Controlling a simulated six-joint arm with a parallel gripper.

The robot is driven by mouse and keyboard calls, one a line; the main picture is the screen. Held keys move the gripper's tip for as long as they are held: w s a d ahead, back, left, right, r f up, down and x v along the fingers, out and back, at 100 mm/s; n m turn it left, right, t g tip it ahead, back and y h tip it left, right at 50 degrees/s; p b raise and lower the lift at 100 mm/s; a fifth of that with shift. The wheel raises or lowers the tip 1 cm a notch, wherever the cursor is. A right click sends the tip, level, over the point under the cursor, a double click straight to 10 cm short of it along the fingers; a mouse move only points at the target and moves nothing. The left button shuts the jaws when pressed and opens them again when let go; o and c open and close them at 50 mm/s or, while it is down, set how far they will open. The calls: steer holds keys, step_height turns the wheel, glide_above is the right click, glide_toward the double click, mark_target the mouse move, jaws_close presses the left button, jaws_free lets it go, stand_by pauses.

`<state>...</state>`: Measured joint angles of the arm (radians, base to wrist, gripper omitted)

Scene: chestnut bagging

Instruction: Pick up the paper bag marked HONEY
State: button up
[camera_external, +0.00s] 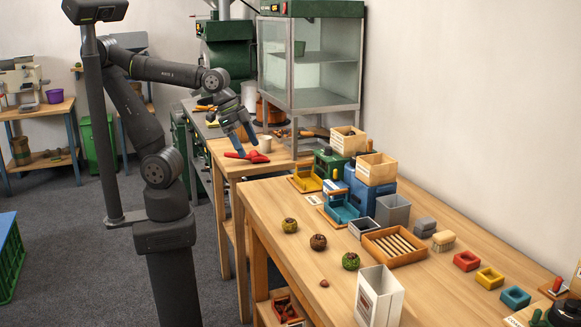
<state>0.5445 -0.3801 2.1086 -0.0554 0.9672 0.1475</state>
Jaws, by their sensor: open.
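A white, open-topped paper bag (380,297) stands upright at the front of the near wooden table. It has reddish marking on its left face, but I cannot read whether it says HONEY. My gripper (249,147) points down over the far, smaller table, well behind and to the left of the white bag. Its blue fingers are apart, close above a red object (257,157). I cannot tell whether they touch it. I see nothing held between the fingers.
On the near table (290,262) are several round balls, a wooden slatted tray (394,245), a grey bin (392,211), and small red, yellow and blue boxes. Machines with tan hoppers (376,169) line the wall side. A glass cabinet (312,65) stands behind.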

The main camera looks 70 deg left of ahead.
steer(key=w+d+r+m+g, duration=0.1)
steer(key=w+d+r+m, duration=0.1)
steer(key=w+d+r, duration=0.3)
steer(key=w+d+r+m, duration=0.1)
steer(key=w+d, duration=0.2)
steer(key=d, duration=0.4)
steer(key=m+g+h, duration=0.1)
steer(key=m+g, duration=0.3)
steer(key=m, duration=0.5)
glide_above(380, 291)
steer(key=s+a, duration=0.3)
step_height(380, 291, down, 6)
steer(key=shift+w+d+x, duration=0.15)
steer(key=shift+x, duration=2.8)
steer(key=shift+w+d+x, duration=0.15)
steer(key=shift+x, duration=2.75)
steer(key=shift+w+d+x, duration=0.15)
steer(key=shift+x, duration=2.8)
steer(key=shift+r, duration=0.15)
steer(key=c, duration=1.3)
